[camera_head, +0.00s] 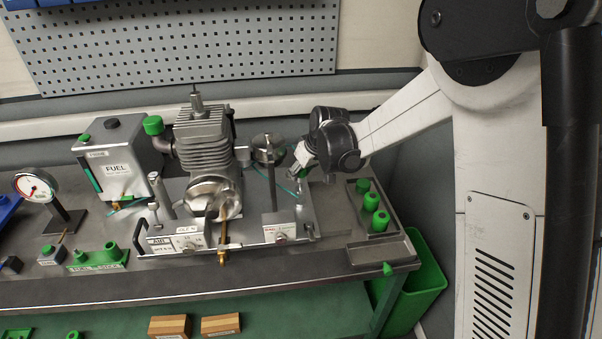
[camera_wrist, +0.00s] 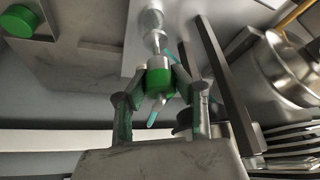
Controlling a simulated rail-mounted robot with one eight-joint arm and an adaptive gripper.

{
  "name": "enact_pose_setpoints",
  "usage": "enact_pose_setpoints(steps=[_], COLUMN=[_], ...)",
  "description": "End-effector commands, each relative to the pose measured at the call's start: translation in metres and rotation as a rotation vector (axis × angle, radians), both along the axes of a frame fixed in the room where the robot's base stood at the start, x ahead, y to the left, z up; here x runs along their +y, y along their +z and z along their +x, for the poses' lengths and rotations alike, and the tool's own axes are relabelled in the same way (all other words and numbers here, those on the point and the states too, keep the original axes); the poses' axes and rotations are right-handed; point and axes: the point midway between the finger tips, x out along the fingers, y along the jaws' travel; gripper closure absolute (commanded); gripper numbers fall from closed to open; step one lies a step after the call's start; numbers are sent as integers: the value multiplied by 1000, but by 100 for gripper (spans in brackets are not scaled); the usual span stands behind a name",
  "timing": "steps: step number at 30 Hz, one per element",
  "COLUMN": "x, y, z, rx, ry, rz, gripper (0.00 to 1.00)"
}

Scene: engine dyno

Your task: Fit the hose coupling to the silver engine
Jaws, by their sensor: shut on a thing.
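The silver engine (camera_head: 203,140), with cooling fins and a round front housing, stands on a metal base plate in the head view. Part of a shiny rounded housing (camera_wrist: 282,68) shows at the right of the wrist view. My gripper (camera_wrist: 158,84) is shut on a green coupling (camera_wrist: 159,79) with a silver collar. A short light-blue piece of hose (camera_wrist: 155,112) shows below it. Silver fittings (camera_wrist: 153,22) lie in line beyond the collar; I cannot tell whether they touch. In the head view my gripper (camera_head: 302,160) is right of the engine, its tips small and partly hidden.
A fuel tank (camera_head: 118,165) stands left of the engine, with a gauge (camera_head: 35,187) farther left. A tray (camera_head: 350,215) of green parts lies at the right. A post with a round top (camera_head: 268,150) stands between engine and gripper. A green bin (camera_head: 425,270) is below the bench end.

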Motion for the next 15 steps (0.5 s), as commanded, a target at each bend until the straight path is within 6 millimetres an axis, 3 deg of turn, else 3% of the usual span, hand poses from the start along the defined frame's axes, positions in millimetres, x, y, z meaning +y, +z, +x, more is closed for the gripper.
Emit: enact_pose_setpoints(steps=[15], x=[0], y=[-3], z=[0], rx=[0], ry=[0], rz=[0], gripper=[100])
